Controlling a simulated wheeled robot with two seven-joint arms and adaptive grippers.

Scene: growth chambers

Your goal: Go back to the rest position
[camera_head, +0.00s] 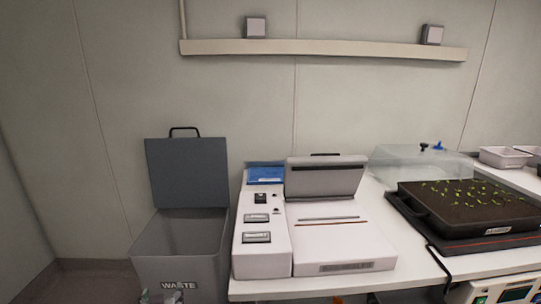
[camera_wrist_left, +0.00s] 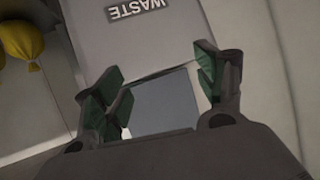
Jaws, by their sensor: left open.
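My left gripper (camera_wrist_left: 156,78) is open in the left wrist view, with its green-padded fingers apart and nothing between them. Only its tip (camera_head: 158,297) shows at the bottom edge of the head view, in front of the waste bin's lower part. The grey waste bin (camera_head: 180,246) stands on the floor left of the bench with its lid raised. Its front, with the WASTE label upside down, also shows in the left wrist view (camera_wrist_left: 165,38), beyond the fingers. My right gripper is in neither view.
A white bench device (camera_head: 345,246) with a raised grey lid stands right of the bin. Farther right are a black seedling tray (camera_head: 460,204), a clear dome (camera_head: 415,166) and a white container (camera_head: 504,157). A yellow bag-like object (camera_wrist_left: 22,40) shows in the left wrist view.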

